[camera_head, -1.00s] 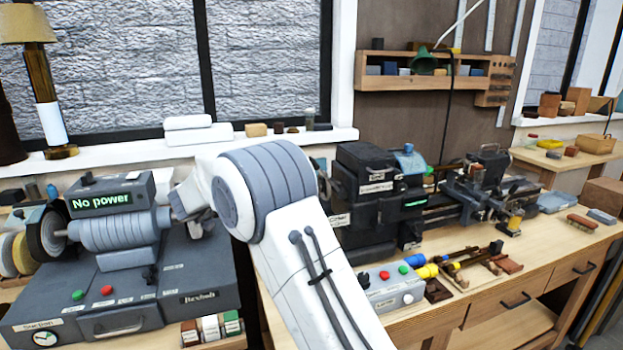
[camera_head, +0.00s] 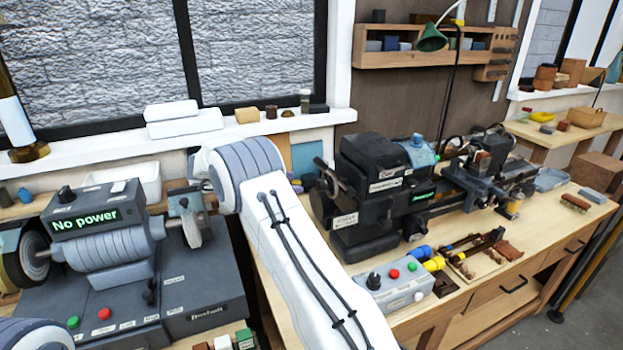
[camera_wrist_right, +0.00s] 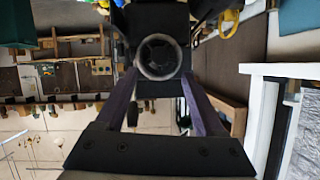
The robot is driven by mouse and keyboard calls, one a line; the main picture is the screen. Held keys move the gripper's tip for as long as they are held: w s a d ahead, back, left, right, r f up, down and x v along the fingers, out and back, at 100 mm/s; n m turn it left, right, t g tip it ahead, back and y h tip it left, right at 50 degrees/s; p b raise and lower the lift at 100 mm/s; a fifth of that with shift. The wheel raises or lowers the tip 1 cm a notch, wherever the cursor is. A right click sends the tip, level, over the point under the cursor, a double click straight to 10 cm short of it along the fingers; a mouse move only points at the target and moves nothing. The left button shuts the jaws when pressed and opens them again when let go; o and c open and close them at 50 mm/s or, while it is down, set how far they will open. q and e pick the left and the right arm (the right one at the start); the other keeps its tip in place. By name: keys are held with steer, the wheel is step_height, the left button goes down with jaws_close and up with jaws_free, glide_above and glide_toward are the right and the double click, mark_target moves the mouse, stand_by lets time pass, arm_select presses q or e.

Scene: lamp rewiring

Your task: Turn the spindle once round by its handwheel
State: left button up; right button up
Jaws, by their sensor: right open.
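The dark lathe (camera_head: 375,205) stands on the bench right of my right arm. Its handwheel (camera_head: 328,184) shows at the left end of the headstock, seen nearly edge-on and small. In the right wrist view, a dark round ring with a hub (camera_wrist_right: 160,57), which looks like the wheel end of the spindle, lies ahead, between the fingers in the picture. My right gripper (camera_wrist_right: 160,80) is open, with a finger on each side. I cannot tell whether either finger touches the ring. In the head view my right arm hides this gripper's jaws. My left gripper is out of view.
A grinder (camera_head: 105,245) showing "No power" stands left of my right arm. A control box (camera_head: 395,285) with red and green buttons sits in front of the lathe. A green lamp (camera_head: 432,40) hangs above. Small tools (camera_head: 475,250) lie on the bench.

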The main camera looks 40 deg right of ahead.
mark_target(318, 185)
steer(key=p+x, duration=0.2)
steer(key=x, duration=0.6)
steer(key=shift+r, duration=0.2)
steer(key=shift+s+d+f+p, duration=0.15)
steer(key=shift+d+f+p, duration=0.2)
steer(key=shift+d, duration=0.15)
jaws_close()
